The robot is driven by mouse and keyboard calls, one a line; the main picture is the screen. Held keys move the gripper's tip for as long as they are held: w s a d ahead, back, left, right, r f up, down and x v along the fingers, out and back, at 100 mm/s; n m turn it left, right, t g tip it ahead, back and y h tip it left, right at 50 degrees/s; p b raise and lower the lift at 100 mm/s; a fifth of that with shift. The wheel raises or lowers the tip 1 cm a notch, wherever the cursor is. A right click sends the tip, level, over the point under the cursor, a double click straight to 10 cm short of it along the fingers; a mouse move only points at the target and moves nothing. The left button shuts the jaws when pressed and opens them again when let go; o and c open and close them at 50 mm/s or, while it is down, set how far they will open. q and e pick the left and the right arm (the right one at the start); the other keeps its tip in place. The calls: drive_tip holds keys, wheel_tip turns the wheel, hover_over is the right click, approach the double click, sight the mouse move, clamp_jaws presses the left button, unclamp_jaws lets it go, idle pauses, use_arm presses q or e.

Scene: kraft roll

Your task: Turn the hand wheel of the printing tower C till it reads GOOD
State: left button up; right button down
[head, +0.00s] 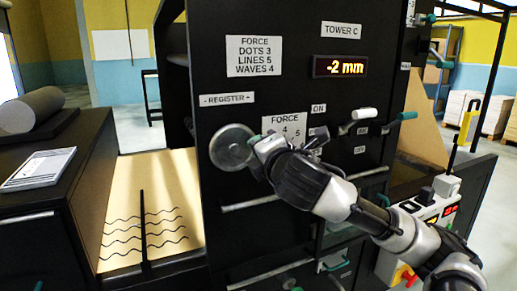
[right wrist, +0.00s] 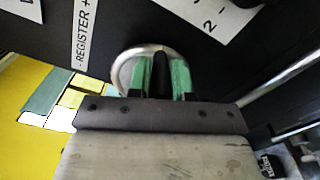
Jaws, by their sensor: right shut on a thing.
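Tower C is a black cabinet with a "TOWER C" label (head: 341,30) at its upper right in the head view. Its lit display (head: 339,67) reads "-2 mm". The round grey hand wheel (head: 231,147) sits under the "- REGISTER +" label (head: 227,99). My right gripper (head: 258,148) is at the right side of the wheel, shut on it. In the right wrist view the green fingertips (right wrist: 163,77) lie over the wheel's pale rim (right wrist: 124,68); the exact grip is partly hidden. My left gripper is not in view.
A sign (head: 254,56) reads "FORCE DOTS 3 LINES 5 WAVES 4". A force scale label (head: 284,125) is partly covered by my arm. Brown paper with wavy lines (head: 150,215) runs at the left.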

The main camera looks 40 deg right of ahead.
drive_tip(key=shift+f+m, duration=0.2)
drive_tip(key=shift+m, duration=0.1)
idle(0.4)
drive_tip(key=c, duration=1)
unclamp_jaws()
drive_tip(key=shift+c, duration=0.2)
drive_tip(key=b+v, duration=0.6)
drive_tip(key=v, duration=0.5)
drive_tip(key=shift+b, duration=0.35)
drive_tip(key=shift+d, duration=0.1)
